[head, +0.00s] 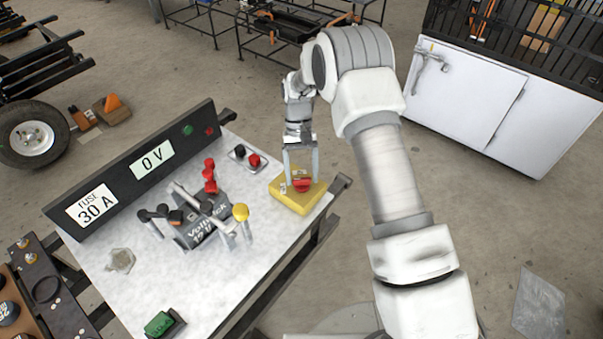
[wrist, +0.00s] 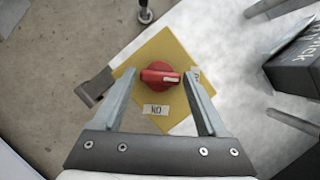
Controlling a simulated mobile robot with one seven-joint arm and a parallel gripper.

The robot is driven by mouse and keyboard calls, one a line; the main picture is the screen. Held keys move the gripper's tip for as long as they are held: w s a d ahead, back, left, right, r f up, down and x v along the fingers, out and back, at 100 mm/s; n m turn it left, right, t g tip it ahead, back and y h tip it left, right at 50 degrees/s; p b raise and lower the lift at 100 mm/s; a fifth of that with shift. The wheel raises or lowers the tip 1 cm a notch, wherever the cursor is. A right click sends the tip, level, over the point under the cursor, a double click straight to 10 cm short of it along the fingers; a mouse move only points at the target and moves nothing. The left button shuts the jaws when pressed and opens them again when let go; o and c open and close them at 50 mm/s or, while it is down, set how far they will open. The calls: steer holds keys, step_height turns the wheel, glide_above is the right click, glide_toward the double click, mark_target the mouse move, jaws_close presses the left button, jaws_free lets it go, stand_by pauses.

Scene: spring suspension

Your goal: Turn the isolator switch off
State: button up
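The isolator switch is a red rotary knob (wrist: 160,77) on a yellow plate (wrist: 150,50). In the head view the red knob (head: 302,185) and yellow box (head: 290,203) sit at the right end of the bench. The knob's grip lies crosswise in the wrist view, its white mark at the right end. A white label (wrist: 156,110) below it appears to read ON upside down. A second label (wrist: 195,76) at right is partly hidden by a finger. My gripper (head: 301,174) is open above the switch, with one finger on each side of the knob, apparently not touching it.
A black panel (head: 140,165) reading FUSE 30 A and 0 V runs along the back.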

steer(key=shift+o, duration=1.1)
steer(key=shift+r, duration=0.1)
steer(key=d+p+v, duration=0.1)
steer(key=p+v, duration=0.1)
steer(key=v, duration=1.5)
steer(key=shift+a, duration=0.5)
steer(key=shift+r, duration=0.1)
